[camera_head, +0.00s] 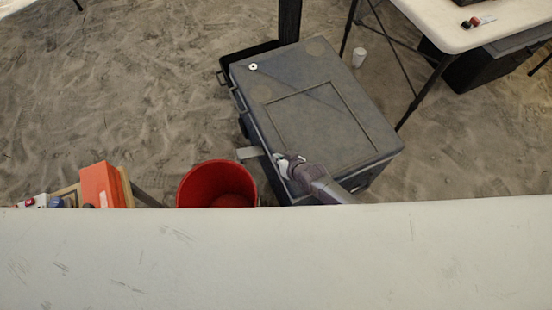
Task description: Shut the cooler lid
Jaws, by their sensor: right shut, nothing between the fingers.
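The cooler (315,100) is a grey box standing on the sandy floor in the middle of the head view. Its lid (318,128) lies flat across the top and appears down; I see no gap along the visible edges. A small white disc (253,67) is on the lid's far left corner. My right gripper (282,160) is at the near left edge of the lid, shut and empty, with its arm coming in from the lower right. I cannot tell if it touches the lid. My left gripper is not in view.
A red bucket (217,186) stands left of the cooler. An orange box (102,186) is further left. A pale surface (270,260) fills the front. Open sand lies left.

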